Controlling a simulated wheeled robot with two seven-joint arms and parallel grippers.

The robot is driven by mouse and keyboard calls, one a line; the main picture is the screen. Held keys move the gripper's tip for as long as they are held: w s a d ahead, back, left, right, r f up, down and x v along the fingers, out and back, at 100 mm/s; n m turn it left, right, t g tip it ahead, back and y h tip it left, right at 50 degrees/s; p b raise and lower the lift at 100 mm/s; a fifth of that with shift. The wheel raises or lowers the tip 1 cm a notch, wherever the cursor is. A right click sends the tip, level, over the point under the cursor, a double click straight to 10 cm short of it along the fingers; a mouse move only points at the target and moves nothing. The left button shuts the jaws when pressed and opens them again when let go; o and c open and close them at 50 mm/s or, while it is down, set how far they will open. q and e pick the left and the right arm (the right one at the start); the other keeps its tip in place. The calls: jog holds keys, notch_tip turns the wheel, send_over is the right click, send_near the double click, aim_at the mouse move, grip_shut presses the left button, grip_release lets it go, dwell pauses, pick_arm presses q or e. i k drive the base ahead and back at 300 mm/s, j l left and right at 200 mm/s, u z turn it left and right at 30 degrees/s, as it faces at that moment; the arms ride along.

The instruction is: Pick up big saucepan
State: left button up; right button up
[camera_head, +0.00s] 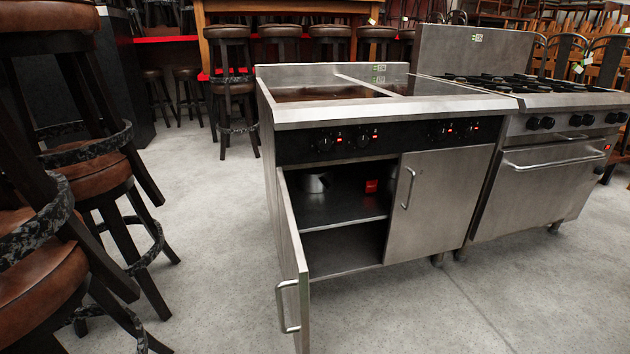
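A small metal pot-like thing (313,183) stands at the back left of the upper shelf (345,208) inside the open cupboard of the steel cooking unit. It is partly in shadow, and I cannot tell for sure whether it is the big saucepan. The cupboard's left door (289,262) stands open toward me, with its bar handle (288,306) at the lower end. Neither of my grippers shows in the head view.
The right cupboard door (436,205) is shut. A small red thing (371,186) is on the shelf. A gas range (548,150) stands to the right. Stacked stools (60,190) crowd the left side. The concrete floor (205,240) between is clear.

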aim_at(315, 180)
jog(key=i+l, duration=0.6)
jog(key=l, duration=0.25)
jog(key=i+l, duration=0.6)
jog(key=l, duration=0.25)
